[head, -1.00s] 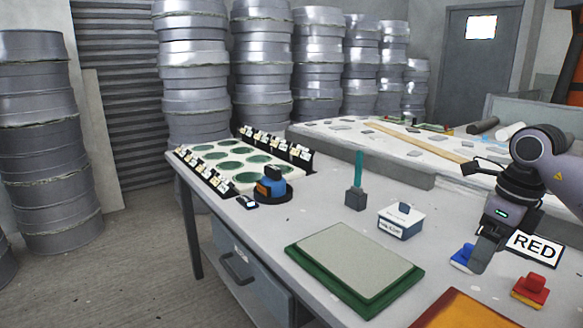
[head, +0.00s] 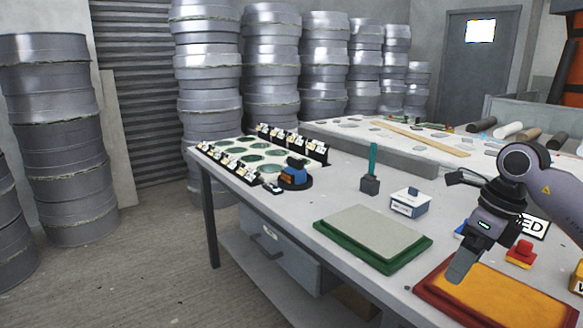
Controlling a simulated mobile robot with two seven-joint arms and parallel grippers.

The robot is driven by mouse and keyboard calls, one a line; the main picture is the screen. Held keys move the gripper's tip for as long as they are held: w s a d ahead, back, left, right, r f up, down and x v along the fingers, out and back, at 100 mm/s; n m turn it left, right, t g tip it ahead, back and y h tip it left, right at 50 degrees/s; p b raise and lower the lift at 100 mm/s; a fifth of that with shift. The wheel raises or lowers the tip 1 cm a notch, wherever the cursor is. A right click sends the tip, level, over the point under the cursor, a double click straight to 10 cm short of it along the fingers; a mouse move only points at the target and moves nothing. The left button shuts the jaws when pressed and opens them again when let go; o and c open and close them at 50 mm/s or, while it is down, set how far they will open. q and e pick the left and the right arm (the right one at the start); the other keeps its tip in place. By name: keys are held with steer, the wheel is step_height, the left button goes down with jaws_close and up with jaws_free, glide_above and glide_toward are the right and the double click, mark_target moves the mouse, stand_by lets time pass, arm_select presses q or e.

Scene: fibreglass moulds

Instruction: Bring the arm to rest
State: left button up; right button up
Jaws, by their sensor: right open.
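My right arm comes in from the right edge. Its gripper (head: 462,264) points down over the back left part of an orange panel in a red-brown frame (head: 495,300). It is open, with nothing seen between its fingers; one finger largely hides the other. How far the fingertips are above the panel I cannot tell. My left gripper is not in view.
Around the gripper are a green-framed grey panel (head: 375,235), a red-handled block (head: 520,254), a partly hidden blue one (head: 460,229), a sign reading "ED" (head: 535,228) and a white box (head: 410,203). A green-handled tool (head: 371,170) stands farther back.

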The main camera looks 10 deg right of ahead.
steer(key=s+a+f+m+t+y+p, duration=0.15)
steer(key=a+m+t+y, duration=0.4)
steer(key=a, duration=0.75)
steer(key=s+a+f+m+t+y+p, duration=0.1)
steer(key=a+m+t+y+p, duration=0.2)
steer(key=a+m+y, duration=0.65)
step_height(320, 180, down, 9)
steer(key=s+d+m+t+h+p, duration=0.2)
steer(key=m+t+h, duration=0.65)
steer(key=m, duration=0.65)
steer(key=s+d+f+m+g+h+p, duration=0.1)
steer(key=s+d+f+m+g+h, duration=0.2)
steer(key=s+f, duration=1)
steer(key=m+g+h, duration=0.3)
steer(key=m+g, duration=0.2)
steer(key=m, duration=0.1)
steer(key=shift+s+f+m, duration=0.25)
steer(key=shift+f+m, duration=0.05)
steer(key=shift+m, duration=0.1)
